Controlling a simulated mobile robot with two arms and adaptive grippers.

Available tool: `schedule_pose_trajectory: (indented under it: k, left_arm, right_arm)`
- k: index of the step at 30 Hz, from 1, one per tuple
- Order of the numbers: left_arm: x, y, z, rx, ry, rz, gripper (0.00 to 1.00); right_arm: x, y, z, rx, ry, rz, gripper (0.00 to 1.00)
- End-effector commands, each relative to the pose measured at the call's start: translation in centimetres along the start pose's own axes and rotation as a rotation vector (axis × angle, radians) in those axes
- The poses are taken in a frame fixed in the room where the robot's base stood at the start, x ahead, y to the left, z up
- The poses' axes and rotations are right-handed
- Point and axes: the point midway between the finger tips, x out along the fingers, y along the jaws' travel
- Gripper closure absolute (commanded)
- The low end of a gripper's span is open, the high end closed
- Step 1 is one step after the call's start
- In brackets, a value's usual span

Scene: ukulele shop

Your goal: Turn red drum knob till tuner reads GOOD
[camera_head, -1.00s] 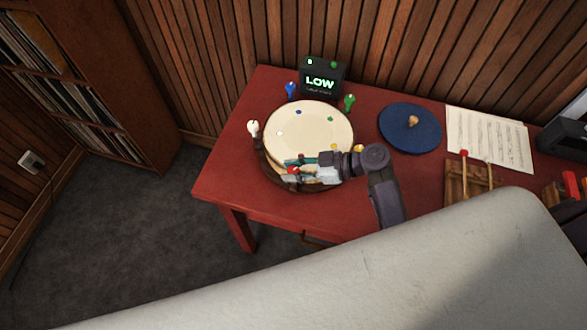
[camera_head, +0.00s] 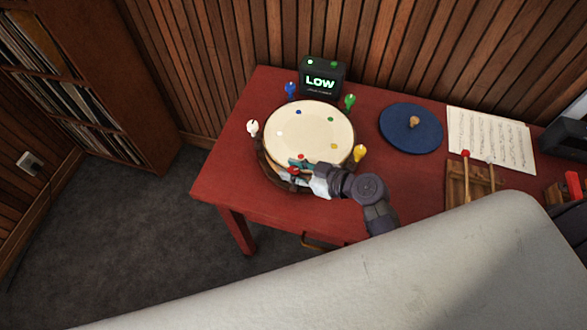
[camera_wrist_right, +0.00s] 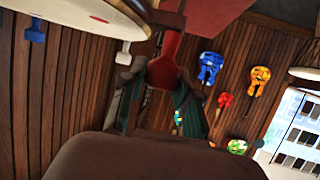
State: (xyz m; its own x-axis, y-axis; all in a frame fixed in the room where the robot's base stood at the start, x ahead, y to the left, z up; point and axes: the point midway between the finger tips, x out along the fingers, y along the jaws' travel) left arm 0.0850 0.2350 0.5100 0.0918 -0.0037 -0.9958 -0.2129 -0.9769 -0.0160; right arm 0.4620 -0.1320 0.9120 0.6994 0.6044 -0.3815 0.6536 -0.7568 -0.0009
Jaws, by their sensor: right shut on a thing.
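The drum (camera_head: 305,125) has a cream head and stands on the red table. White (camera_head: 253,128), blue (camera_head: 291,90), green (camera_head: 350,102) and yellow (camera_head: 360,153) knobs stand around its rim. The red drum knob (camera_wrist_right: 172,48) is at the near side of the rim, mostly covered by my gripper in the head view. My right gripper (camera_head: 297,168) is shut on this red knob; its teal fingers sit on either side of it in the right wrist view. The tuner (camera_head: 322,77) behind the drum reads LOW in green. My left gripper is not in view.
A blue round pad (camera_head: 410,128) with a wooden knob lies right of the drum. Sheet music (camera_head: 490,138) and a wooden tray (camera_head: 465,193) with mallets lie further right. Colourful ukuleles (camera_wrist_right: 209,67) hang on the wall in the wrist view. The table's left end is clear.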

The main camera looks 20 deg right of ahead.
Motion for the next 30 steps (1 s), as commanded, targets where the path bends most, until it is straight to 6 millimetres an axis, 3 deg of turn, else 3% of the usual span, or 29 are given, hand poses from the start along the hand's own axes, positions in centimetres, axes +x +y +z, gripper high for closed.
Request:
schedule_pose_trajectory:
  k: [6,7,11,22,26,30]
  left_arm:
    - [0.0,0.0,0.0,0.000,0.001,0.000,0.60]
    - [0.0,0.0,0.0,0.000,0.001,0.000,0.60]
    - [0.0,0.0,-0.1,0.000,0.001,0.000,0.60]
    - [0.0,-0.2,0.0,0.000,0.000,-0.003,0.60]
    - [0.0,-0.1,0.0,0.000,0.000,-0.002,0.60]
    - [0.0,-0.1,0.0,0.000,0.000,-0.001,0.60]
  right_arm:
    - [0.0,-0.1,0.0,0.000,-0.001,-0.003,1.00]
    - [0.0,-0.1,0.0,0.000,-0.001,-0.003,0.64]
    - [0.0,-0.1,0.0,0.000,-0.001,-0.003,0.43]
    - [-0.4,0.0,0.1,-0.001,-0.002,-0.001,0.43]
    - [-2.2,0.0,0.2,-0.004,-0.005,-0.001,0.43]
    - [-5.2,0.0,0.3,-0.004,-0.007,-0.001,0.43]
